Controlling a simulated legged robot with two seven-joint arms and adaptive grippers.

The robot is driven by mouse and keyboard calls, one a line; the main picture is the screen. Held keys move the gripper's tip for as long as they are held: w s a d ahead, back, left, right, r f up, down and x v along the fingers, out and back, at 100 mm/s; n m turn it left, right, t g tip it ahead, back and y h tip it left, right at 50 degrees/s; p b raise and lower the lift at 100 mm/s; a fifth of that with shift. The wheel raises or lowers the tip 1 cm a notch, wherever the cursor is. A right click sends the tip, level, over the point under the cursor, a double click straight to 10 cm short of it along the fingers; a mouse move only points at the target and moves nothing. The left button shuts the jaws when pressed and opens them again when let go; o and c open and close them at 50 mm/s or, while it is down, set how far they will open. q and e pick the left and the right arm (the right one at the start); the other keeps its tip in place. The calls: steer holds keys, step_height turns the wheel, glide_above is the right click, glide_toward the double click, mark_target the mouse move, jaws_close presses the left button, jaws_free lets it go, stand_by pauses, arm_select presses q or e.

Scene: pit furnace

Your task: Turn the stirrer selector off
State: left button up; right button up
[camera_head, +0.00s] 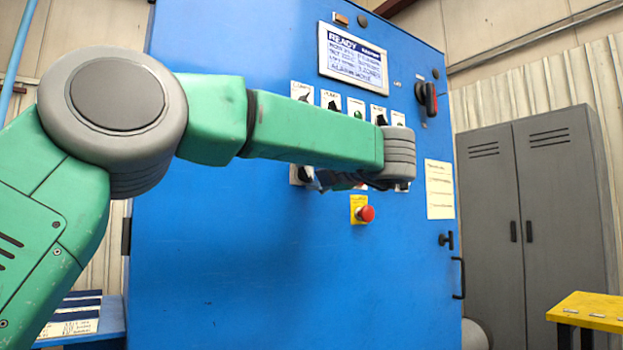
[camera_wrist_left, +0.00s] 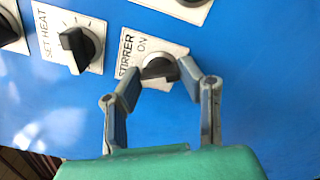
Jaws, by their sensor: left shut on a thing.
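The stirrer selector (camera_wrist_left: 160,71) is a dark knob on a white plate marked STIRRER and ON in the left wrist view. My left gripper (camera_wrist_left: 161,84) has its two fingers on either side of the knob and is shut on it. The fingers partly cover the knob and the plate, so which mark it points to is unclear. In the head view my left gripper (camera_head: 318,180) shows only in part below my green forearm, against the blue cabinet (camera_head: 250,260). The selector itself is hidden there by my arm. My right gripper is in neither view.
A SET HEAT knob (camera_wrist_left: 78,48) sits left of the stirrer plate. The cabinet also bears a READY display (camera_head: 352,58), a red emergency button (camera_head: 366,213), a red-black switch (camera_head: 428,97) and a door handle (camera_head: 461,278). A grey locker (camera_head: 540,220) stands right.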

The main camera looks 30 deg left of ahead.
arm_select(q)
steer(key=shift+f, duration=0.35)
steer(key=o, duration=1.1)
steer(key=shift+w, duration=0.15)
steer(key=shift+r, duration=0.15)
steer(key=shift+s+d, duration=0.25)
steer(key=shift+d, duration=0.05)
steer(key=v, duration=1.1)
steer(key=shift+w+d, duration=0.1)
steer(key=shift+d, duration=0.15)
